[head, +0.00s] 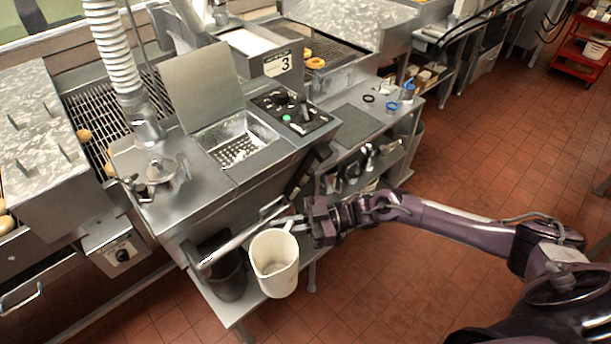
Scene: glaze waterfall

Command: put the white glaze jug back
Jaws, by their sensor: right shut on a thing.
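The white glaze jug (274,266) is upright with its open top toward me, at the lower middle of the head view. My right gripper (300,226) comes in from the right and is shut on the jug's handle at the upper right of its rim. The jug shows in front of a low metal shelf (238,304) under the glazing machine. I cannot tell whether its base touches that shelf. My left gripper is not in view.
A dark bucket (224,272) stands on the low shelf, left of the jug. The glazing machine (232,140) has a perforated basin, a control panel and a long bar along its front. Doughnuts lie on the conveyor (95,130). Tiled floor (480,160) is open at the right.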

